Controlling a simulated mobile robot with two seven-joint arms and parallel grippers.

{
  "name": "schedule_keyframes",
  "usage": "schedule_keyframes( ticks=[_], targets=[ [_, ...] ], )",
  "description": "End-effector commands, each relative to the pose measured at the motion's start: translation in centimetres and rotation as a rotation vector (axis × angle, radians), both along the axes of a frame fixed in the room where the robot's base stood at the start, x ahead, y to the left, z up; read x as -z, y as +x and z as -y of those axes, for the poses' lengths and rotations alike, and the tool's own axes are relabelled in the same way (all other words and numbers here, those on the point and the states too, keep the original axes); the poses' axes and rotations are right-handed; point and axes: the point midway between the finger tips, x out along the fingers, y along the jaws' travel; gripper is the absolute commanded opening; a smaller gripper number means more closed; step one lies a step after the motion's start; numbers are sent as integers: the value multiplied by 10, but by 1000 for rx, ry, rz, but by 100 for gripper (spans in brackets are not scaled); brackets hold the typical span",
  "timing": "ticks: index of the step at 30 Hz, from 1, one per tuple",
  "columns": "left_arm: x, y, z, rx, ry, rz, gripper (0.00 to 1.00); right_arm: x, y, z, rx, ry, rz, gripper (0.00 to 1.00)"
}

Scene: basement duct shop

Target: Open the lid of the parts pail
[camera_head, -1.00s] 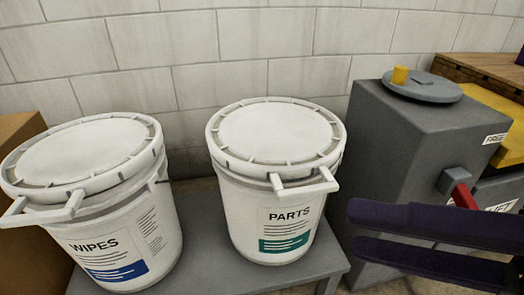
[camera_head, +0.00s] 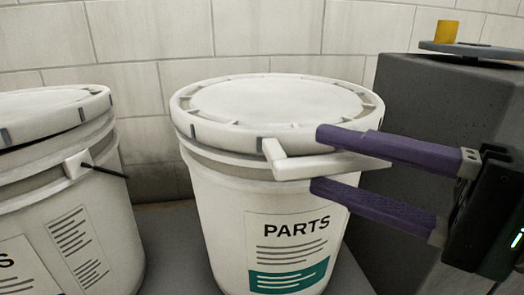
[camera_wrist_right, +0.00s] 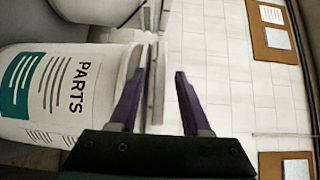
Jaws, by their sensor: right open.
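The parts pail (camera_head: 225,215) is white with a PARTS label and stands on a grey bench. Its round white lid (camera_head: 275,100) lies flat and closed on top. A white handle (camera_head: 288,170) juts out from the lid's front rim. My right gripper (camera_head: 317,161) comes in from the right and is open, one purple finger above the handle and one below it. In the right wrist view the handle (camera_wrist_right: 158,100) shows as a pale bar between the open fingers (camera_wrist_right: 160,72). I cannot tell whether either finger touches it. My left gripper is not in view.
A white wipes pail (camera_head: 65,200) stands close on the left. A grey cabinet (camera_head: 440,100) with a round, yellow-knobbed cover (camera_head: 490,50) stands on the right, behind my gripper. A block wall (camera_head: 270,45) is behind the pails.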

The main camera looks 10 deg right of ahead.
Motion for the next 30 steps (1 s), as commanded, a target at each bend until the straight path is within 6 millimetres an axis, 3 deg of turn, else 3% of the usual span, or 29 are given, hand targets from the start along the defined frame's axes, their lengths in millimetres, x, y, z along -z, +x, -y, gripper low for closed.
schedule_keyframes(
  ticks=[7,18,30],
  targets=[
    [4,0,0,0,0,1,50,0,25,-26,1,1,0,48],
    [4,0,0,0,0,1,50,0,28,-30,1,-1,-1,46],
    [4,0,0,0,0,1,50,1,28,-30,1,-1,-1,1]
  ],
)
